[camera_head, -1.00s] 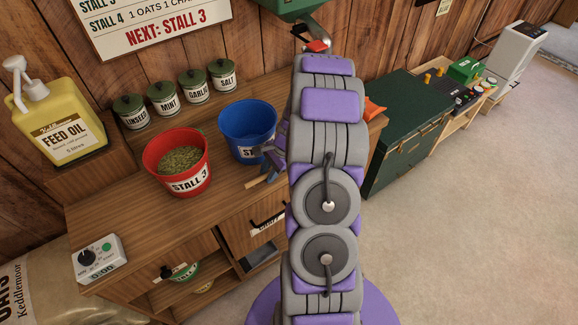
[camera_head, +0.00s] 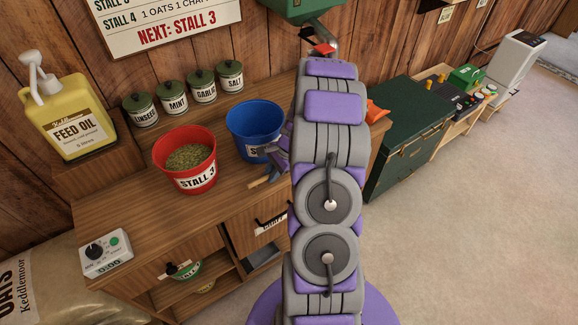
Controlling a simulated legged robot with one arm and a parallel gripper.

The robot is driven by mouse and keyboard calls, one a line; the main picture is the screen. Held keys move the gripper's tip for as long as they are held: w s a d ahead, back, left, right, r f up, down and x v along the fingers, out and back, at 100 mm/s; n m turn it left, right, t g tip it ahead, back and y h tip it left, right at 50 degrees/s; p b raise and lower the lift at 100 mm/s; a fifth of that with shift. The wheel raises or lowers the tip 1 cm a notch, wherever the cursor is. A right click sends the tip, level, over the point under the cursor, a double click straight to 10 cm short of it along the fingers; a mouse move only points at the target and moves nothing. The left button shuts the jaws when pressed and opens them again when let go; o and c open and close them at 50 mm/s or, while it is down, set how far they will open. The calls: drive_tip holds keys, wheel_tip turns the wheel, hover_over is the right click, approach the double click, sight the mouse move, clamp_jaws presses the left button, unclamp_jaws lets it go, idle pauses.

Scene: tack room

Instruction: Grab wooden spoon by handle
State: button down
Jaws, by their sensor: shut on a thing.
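My gripper (camera_head: 277,150) is beside the blue bucket, at the right part of the wooden counter, and partly hidden behind my own arm. It is shut on a light wooden piece that looks like the wooden spoon (camera_head: 261,181). One end of this piece sticks out below and left of the jaws, near the counter's front edge. The rest of it, including the bowl of the spoon, is hidden. I cannot tell whether it touches the counter.
On the counter (camera_head: 130,205) stand the red STALL 3 bucket (camera_head: 194,180) with feed, the blue bucket (camera_head: 250,118), several lidded tins, a feed oil bottle (camera_head: 80,130) and a timer (camera_head: 106,254). A green chest (camera_head: 395,160) stands right. The floor at right is clear.

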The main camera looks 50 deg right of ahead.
drive_tip(key=shift+d, duration=0.15)
drive_tip(key=shift+d+r, duration=0.3)
drive_tip(key=shift+r, duration=0.1)
drive_tip(key=r+p, duration=0.1)
drive_tip(key=r, duration=0.2)
drive_tip(key=shift+a+r+p, duration=0.1)
drive_tip(key=shift+a+p, duration=0.1)
drive_tip(key=shift+p, duration=0.1)
drive_tip(key=s+a+r+p, duration=0.1)
drive_tip(key=s+p, duration=0.1)
drive_tip(key=s, duration=1.4)
drive_tip(key=shift+a, duration=0.35)
